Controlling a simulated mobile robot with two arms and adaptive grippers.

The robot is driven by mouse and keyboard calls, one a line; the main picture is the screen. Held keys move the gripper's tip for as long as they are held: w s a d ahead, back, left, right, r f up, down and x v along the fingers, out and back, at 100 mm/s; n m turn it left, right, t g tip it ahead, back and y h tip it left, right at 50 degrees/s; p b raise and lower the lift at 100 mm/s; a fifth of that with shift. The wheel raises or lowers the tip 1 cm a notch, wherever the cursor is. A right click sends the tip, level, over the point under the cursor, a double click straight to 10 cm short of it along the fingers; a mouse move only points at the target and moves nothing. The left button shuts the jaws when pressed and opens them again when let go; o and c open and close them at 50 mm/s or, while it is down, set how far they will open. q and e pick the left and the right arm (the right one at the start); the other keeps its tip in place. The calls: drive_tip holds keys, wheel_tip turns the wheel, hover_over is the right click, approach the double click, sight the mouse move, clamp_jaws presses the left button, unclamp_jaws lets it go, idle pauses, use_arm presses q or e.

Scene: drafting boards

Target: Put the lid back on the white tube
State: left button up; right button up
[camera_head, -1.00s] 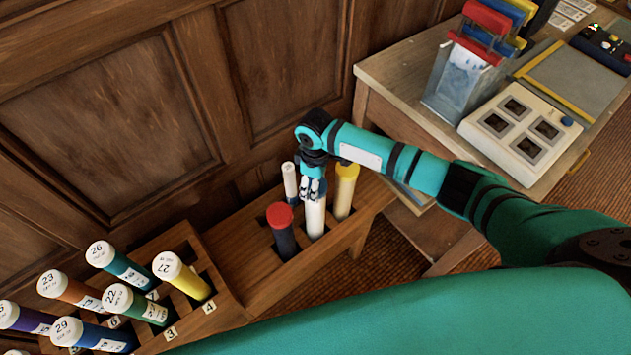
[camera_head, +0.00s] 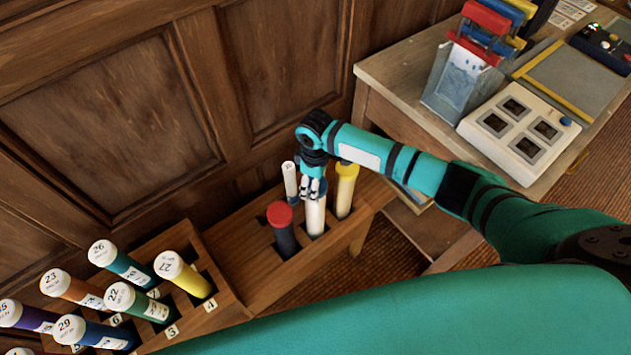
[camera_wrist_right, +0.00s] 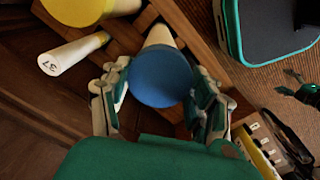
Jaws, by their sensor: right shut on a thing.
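The white tube (camera_head: 315,218) stands upright in a slot of the wooden rack, between a dark tube with a red lid (camera_head: 279,215) and a yellow tube (camera_head: 346,180). My right gripper (camera_head: 313,190) is at the white tube's top, fingers pointing down. In the right wrist view, its fingers (camera_wrist_right: 160,95) are shut on a round blue lid (camera_wrist_right: 160,77). The pale tube (camera_wrist_right: 160,36) shows just beyond the lid. The lid is at the tube's mouth, but I cannot tell whether it is seated. My left gripper is not in view.
A thin white-capped tube (camera_head: 290,180) stands close behind the gripper. A lower rack at left holds several numbered tubes, including a yellow one (camera_head: 183,273). The panelled wall (camera_head: 110,120) is behind. A desk (camera_head: 400,75) with a button box (camera_head: 519,124) stands at right.

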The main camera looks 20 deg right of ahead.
drive_tip(key=o, duration=1.1)
drive_tip(key=shift+r+p, duration=3.55)
drive_tip(key=shift+p, duration=0.45)
clamp_jaws()
drive_tip(key=shift+f, duration=0.15)
